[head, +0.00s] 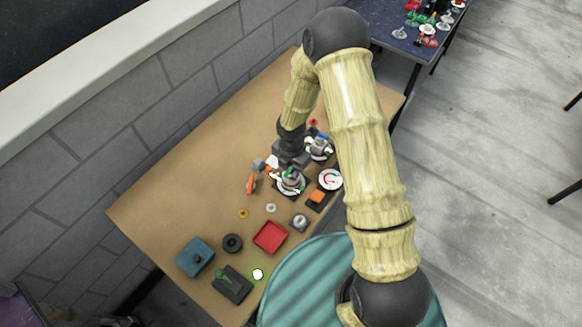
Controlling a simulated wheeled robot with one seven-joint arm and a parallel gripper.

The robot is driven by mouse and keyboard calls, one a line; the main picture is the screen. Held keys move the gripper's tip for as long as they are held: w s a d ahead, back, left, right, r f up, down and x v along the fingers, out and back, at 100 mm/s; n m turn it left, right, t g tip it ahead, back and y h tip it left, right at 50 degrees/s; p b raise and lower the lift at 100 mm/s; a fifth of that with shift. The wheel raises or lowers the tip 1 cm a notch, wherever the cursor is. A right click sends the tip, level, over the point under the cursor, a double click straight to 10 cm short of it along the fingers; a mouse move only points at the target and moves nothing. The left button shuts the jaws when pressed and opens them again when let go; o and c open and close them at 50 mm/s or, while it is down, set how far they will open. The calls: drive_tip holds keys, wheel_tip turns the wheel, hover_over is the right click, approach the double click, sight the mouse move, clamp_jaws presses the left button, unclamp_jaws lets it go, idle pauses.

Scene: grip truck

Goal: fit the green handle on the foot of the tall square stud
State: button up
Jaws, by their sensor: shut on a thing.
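My gripper (289,160) points down over the middle of the wooden table and is shut. A small green piece, which looks like the green handle (292,172), shows right under its fingers. It is just above or touching a white round fixture (281,186) on a dark base. The picture is too small to tell whether they touch. I cannot pick out the tall square stud; it may be hidden by the gripper or the green piece. Another green piece (222,274) lies on a dark block at the table's near left end.
The table's left side is clear.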

drive_tip(key=shift+f, duration=0.2)
idle(0.4)
drive_tip(key=o, duration=1.4)
drive_tip(key=shift+o, duration=0.2)
drive_tip(key=shift+r+p, duration=3)
drive_tip(key=shift+r, duration=0.75)
